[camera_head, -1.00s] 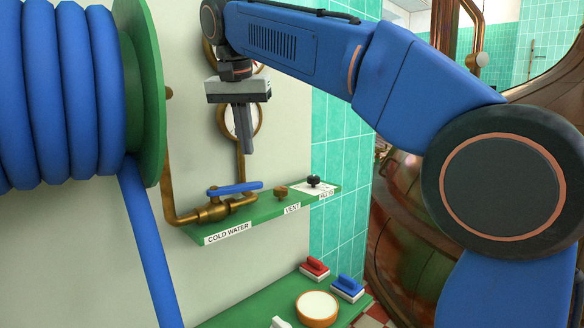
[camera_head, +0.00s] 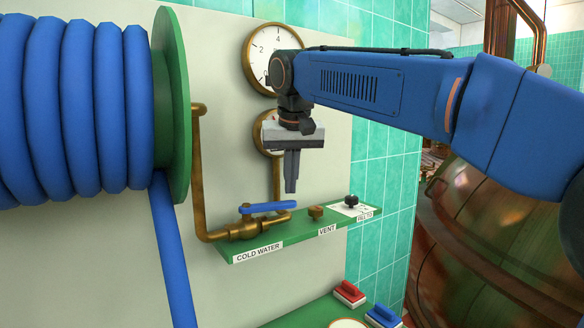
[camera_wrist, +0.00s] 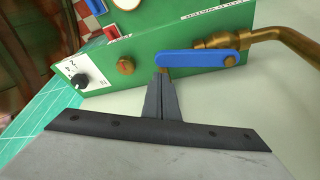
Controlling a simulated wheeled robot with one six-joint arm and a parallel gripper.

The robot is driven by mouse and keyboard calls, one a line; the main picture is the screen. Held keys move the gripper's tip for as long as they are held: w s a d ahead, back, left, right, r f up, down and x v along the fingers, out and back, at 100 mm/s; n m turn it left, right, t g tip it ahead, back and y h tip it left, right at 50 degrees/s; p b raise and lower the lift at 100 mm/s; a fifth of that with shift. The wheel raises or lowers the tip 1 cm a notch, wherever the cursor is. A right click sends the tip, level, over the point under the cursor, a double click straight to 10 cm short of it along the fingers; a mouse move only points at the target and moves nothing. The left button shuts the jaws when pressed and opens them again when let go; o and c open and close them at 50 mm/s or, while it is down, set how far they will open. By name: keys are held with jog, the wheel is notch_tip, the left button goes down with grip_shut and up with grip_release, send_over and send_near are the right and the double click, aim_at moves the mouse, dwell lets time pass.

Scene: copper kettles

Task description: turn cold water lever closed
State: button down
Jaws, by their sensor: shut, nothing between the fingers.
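The cold water lever (camera_head: 268,207) is a blue bar on a brass valve (camera_head: 243,229) above the label COLD WATER on a green shelf (camera_head: 290,243). In the head view the lever lies along the pipe run, roughly level. In the wrist view the blue lever (camera_wrist: 203,58) extends left from the brass valve body. My gripper (camera_head: 291,190) is shut and empty and points down, just above and right of the lever's free end. In the wrist view my gripper's fingertips (camera_wrist: 164,76) appear close to that end; I cannot tell whether they touch it.
A brass vent knob (camera_head: 316,212) and a black knob (camera_head: 352,200) sit on the shelf to the right. Round gauges (camera_head: 262,45) hang on the wall behind my arm. A blue hose reel (camera_head: 172,100) stands at left.

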jog(key=shift+x, duration=1.15)
jog(key=shift+s, duration=0.1)
jog(key=shift+s+d+m+h, duration=0.2)
jog(key=shift+s+m, duration=0.3)
jog(key=shift+m, duration=0.1)
jog(key=shift+s+d+m+h, duration=0.2)
jog(key=shift+s+m, duration=0.3)
jog(key=shift+m, duration=0.1)
jog(key=s+a+m+h, duration=0.2)
jog(key=s+m, duration=0.4)
jog(key=s, duration=0.5)
jog(key=shift+s+a+m+g, duration=0.15)
jog(key=shift+a+m+g, duration=0.25)
jog(key=shift+a, duration=0.1)
jog(key=shift+a, duration=0.1)
